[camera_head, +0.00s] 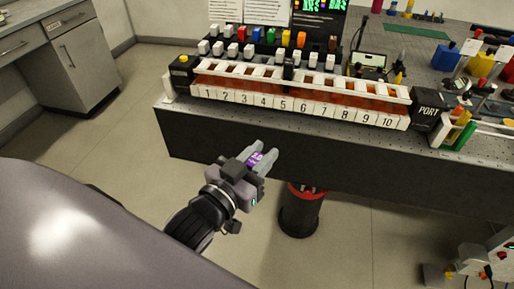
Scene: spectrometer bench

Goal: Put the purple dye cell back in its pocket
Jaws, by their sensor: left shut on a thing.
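The purple dye cell (256,158) is between the fingers of my left gripper (261,158). The gripper is shut on it and holds it in front of the bench's front edge, over the floor. Much of the cell is hidden by the fingers. The numbered rack (300,105) stands on the bench above and beyond the gripper, with pockets labelled 1 to 10 along its front. A dark upright piece stands at the rack near its middle. Which pockets hold cells is too small to tell. My right gripper is not in view.
A black PORT box (428,107) is at the rack's right end, beside a green and yellow item (465,135). The bench's dark front face (300,150) lies beyond my gripper. A dark cylinder (300,212) stands below.

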